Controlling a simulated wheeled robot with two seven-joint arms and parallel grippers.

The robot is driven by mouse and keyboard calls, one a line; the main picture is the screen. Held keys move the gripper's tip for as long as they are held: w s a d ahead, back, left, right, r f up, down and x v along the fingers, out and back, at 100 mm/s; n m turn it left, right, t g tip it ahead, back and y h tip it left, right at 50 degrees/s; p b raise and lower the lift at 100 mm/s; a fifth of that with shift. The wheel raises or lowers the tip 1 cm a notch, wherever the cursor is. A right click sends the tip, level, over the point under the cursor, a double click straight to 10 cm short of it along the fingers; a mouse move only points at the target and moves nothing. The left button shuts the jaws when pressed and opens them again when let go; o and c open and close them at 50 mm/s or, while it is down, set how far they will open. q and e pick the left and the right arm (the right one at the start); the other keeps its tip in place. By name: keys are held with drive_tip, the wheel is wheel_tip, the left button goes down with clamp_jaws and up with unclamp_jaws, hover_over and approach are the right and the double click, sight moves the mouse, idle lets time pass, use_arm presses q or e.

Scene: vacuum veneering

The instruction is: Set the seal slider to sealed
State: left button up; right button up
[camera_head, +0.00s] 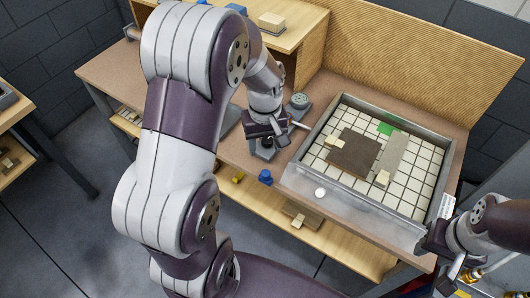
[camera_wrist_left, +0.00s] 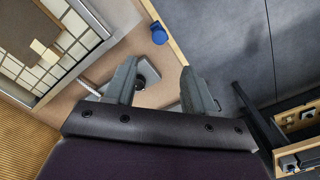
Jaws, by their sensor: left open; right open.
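A small grey plate with a dark round knob (camera_wrist_left: 148,72) lies on the bench; I cannot tell whether it is the seal slider. My left gripper (camera_head: 266,148) is open and empty over this plate, the knob showing between its fingers (camera_wrist_left: 158,68) in the left wrist view. The gripper partly hides the plate in the head view. The vacuum frame (camera_head: 447,165) is a grey tray with a white gridded bed, right of the left gripper. A white round knob (camera_head: 319,193) sits at its front edge. My right gripper (camera_head: 447,262) is open near the bench's front right corner.
A brown panel (camera_head: 353,153), a green piece (camera_head: 386,128) and pale blocks (camera_head: 382,178) lie on the bed. A round grey device (camera_head: 299,101) stands behind the left gripper. A blue-capped object (camera_head: 265,177) is by the front edge. A wooden shelf (camera_head: 300,25) stands behind.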

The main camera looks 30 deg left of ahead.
use_arm(q)
hover_over(266, 173)
wheel_tip(266, 173, down, 5)
drive_tip(key=shift+s+d+r, duration=0.15)
drive_tip(key=shift+r, duration=0.05)
drive_tip(key=f, duration=0.6)
drive_tip(key=shift+a+f+p, duration=0.2)
drive_tip(key=shift+a+p, duration=0.15)
drive_tip(key=shift+d+f, duration=0.1)
drive_tip(key=shift+f, duration=0.05)
drive_tip(key=shift+d, duration=0.1)
use_arm(e)
drive_tip(key=shift+d+r, duration=0.25)
drive_tip(key=shift+r, duration=0.05)
